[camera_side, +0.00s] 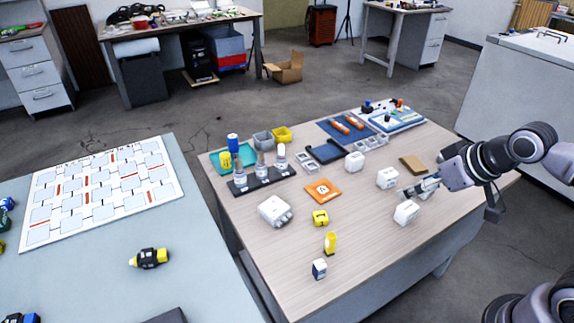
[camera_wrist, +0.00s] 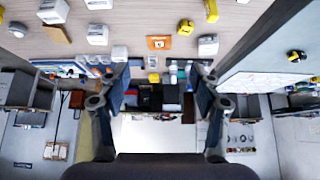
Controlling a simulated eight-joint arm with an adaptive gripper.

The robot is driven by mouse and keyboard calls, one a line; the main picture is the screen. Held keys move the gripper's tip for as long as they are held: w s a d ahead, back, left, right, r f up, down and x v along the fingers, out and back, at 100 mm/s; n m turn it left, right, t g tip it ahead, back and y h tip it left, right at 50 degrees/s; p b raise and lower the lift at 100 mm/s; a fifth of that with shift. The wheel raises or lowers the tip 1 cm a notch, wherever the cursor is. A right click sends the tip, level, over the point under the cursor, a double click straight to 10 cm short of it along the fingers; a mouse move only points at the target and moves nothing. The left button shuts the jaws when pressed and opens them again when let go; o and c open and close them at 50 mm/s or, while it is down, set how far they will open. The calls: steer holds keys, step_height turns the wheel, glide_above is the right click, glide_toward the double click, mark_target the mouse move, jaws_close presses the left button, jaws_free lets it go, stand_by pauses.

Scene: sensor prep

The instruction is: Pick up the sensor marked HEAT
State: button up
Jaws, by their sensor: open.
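Several small white box-shaped units stand on the wooden table; the print on them is too small to read, so I cannot tell which is marked HEAT. In the side view one white box (camera_side: 387,178) is left of my gripper (camera_side: 414,190), another white box (camera_side: 405,212) is just below it, and a third white box (camera_side: 355,160) is farther back. A larger white unit (camera_side: 274,210) sits at the left. In the wrist view white boxes show at upper left (camera_wrist: 97,34) and upper right (camera_wrist: 207,45). My gripper (camera_wrist: 162,82) is open, with nothing between its fingers.
A black rack (camera_side: 264,181) with bottles, a teal tray (camera_side: 218,162) and a brown block (camera_side: 412,165) are also there. The table's front right is clear.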

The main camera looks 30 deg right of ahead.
steer(key=n+g+h, duration=0.5)
steer(key=n+g, duration=0.3)
steer(key=n, duration=0.9)
glide_above(388, 172)
steer(key=a, duration=0.3)
step_height(388, 172, down, 12)
steer(key=x, duration=0.5)
steer(key=shift+w+f, duration=0.1)
steer(key=shift+f, duration=0.15)
steer(key=shift+a+f+x, duration=0.1)
steer(key=shift+a+x, duration=0.05)
steer(key=shift+x, duration=0.7)
steer(key=shift+a+f+x, duration=0.1)
steer(key=shift+a+x, duration=0.05)
steer(key=shift+x, duration=0.75)
steer(key=shift+a+f+x, duration=0.1)
steer(key=shift+a+x, duration=0.05)
steer(key=shift+x, duration=0.7)
steer(key=shift+w, duration=0.2)
steer(key=c, duration=1.3)
